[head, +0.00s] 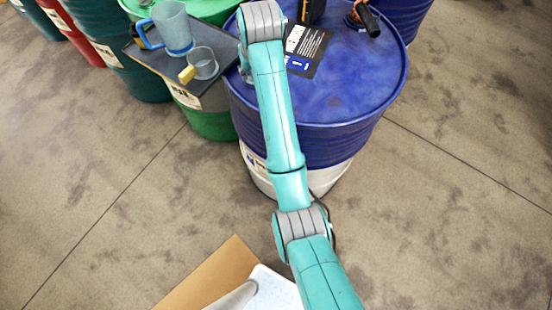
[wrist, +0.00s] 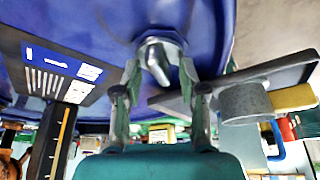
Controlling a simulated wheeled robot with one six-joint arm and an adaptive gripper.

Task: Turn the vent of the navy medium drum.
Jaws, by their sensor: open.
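The navy drum (head: 350,85) stands upright behind my arm in the head view, and its top fills the upper part of the wrist view (wrist: 80,18). Its vent, a grey metal fitting (wrist: 157,60) with a raised grip, shows in the wrist view. My gripper (wrist: 158,75) is open, with one finger on each side of the vent. I cannot tell whether the fingers touch it. The vent is not clearly visible in the head view, where my arm covers that part of the drum's rim.
A dark tray (head: 215,87) beside the drum holds a blue-handled jug (head: 172,28) and a yellow-handled cup (head: 203,63). A black label sheet (head: 305,48) and an orange-black tool (head: 367,18) lie on the drum top. A green drum (head: 212,125) stands left. The floor at right is clear.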

